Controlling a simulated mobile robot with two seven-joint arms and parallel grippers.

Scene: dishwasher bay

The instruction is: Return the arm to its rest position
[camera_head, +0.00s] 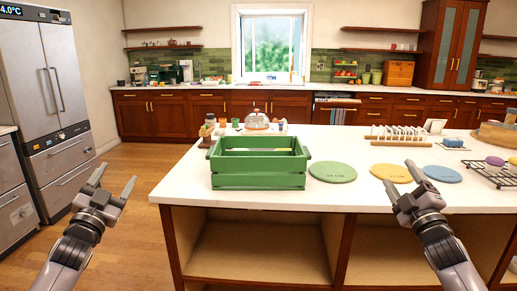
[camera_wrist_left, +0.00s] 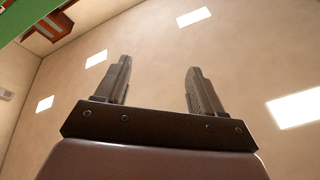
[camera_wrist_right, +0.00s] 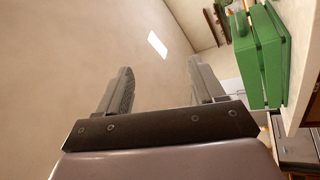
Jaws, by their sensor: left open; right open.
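My left gripper (camera_head: 113,188) is open and empty, raised in front of the island's left end, over the floor side. Its two fingers stand apart in the left wrist view (camera_wrist_left: 158,85). My right gripper (camera_head: 403,184) is open and empty, in front of the island's front edge, below the yellow and blue discs in the picture. Its fingers also stand apart in the right wrist view (camera_wrist_right: 158,88). Neither gripper touches anything that I can see.
A green crate (camera_head: 258,181) stands on the white island top (camera_head: 330,201) between my grippers. Green (camera_head: 333,172), yellow (camera_head: 390,173) and blue (camera_head: 442,174) discs lie to its right. A toast-style rack (camera_head: 397,136) and wire rack (camera_head: 492,174) stand further right. Open floor (camera_head: 135,215) lies left.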

